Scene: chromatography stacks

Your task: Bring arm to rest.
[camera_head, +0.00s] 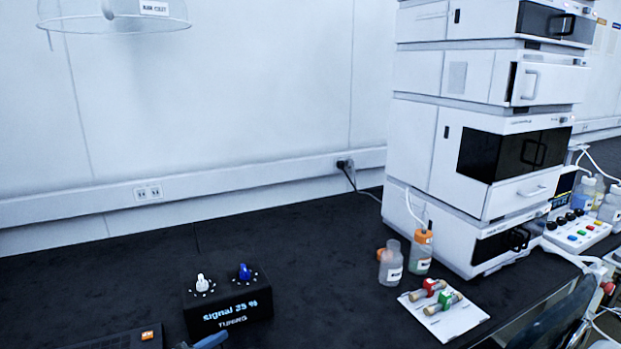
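Neither of my grippers can be made out in the head view. A dark rounded shape (565,318) crosses the lower right corner in front of the bench edge. I cannot tell whether it is part of my arm. A small blue-grey piece (211,341) shows at the bottom edge, left of the middle. It is cut off by the frame, and I cannot tell what it is.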

